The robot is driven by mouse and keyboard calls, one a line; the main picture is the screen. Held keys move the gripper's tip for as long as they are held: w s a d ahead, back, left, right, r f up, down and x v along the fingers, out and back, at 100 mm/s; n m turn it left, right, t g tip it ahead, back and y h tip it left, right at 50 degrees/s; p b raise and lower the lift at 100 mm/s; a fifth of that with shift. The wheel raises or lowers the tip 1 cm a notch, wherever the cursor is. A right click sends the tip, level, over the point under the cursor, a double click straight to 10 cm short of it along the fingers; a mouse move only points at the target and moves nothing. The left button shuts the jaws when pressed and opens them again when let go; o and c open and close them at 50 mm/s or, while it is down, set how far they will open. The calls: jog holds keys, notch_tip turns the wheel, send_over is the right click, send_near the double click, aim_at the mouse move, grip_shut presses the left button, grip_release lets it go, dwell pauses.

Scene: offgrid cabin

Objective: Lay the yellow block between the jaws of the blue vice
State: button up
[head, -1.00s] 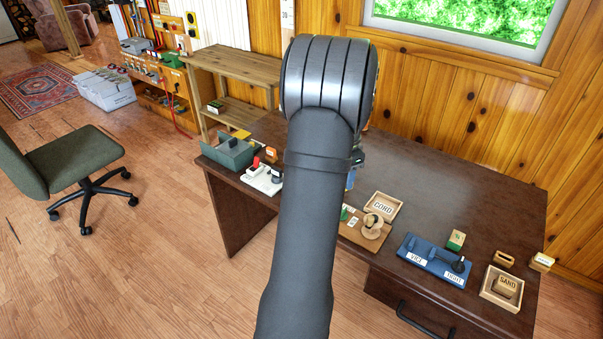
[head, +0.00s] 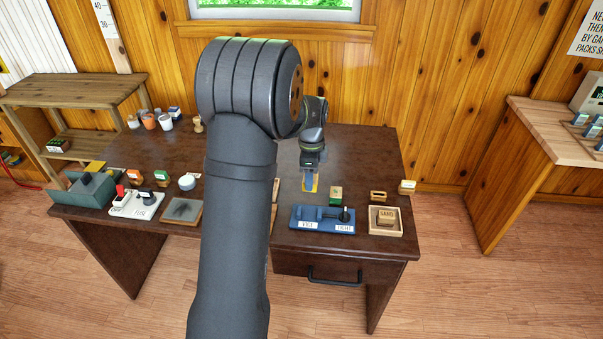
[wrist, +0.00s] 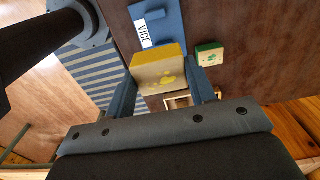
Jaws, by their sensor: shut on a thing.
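My gripper (head: 311,184) is shut on the yellow block (wrist: 158,73), which sits between its two blue fingers in the wrist view. In the head view only a little yellow (head: 315,184) shows between the fingers. The gripper hangs above the desk, just behind the blue vice (head: 322,227) as seen from the head. The vice lies near the desk's front edge, with a dark handle at its right end and white labels on its front. In the wrist view, part of the vice (wrist: 172,25) shows beyond the block, which hides some of it.
A green-topped block (head: 336,194) stands close behind the vice. The wooden SAND tray (head: 384,231), a small wooden piece (head: 378,196) and a white-labelled block (head: 407,187) are to the right. The dark desk (head: 362,150) is clear behind them. My arm hides the desk's middle.

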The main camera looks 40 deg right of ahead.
jog(key=shift+f, duration=0.1)
jog(key=shift+f, duration=6.3)
jog(key=shift+f, duration=0.6)
jog(key=o, duration=1.1)
jog(key=shift+o, duration=0.4)
jog(key=o, duration=0.5)
jog(key=shift+c, duration=0.2)
jog(key=shift+r, duration=0.1)
notch_tip(320, 180, up, 7)
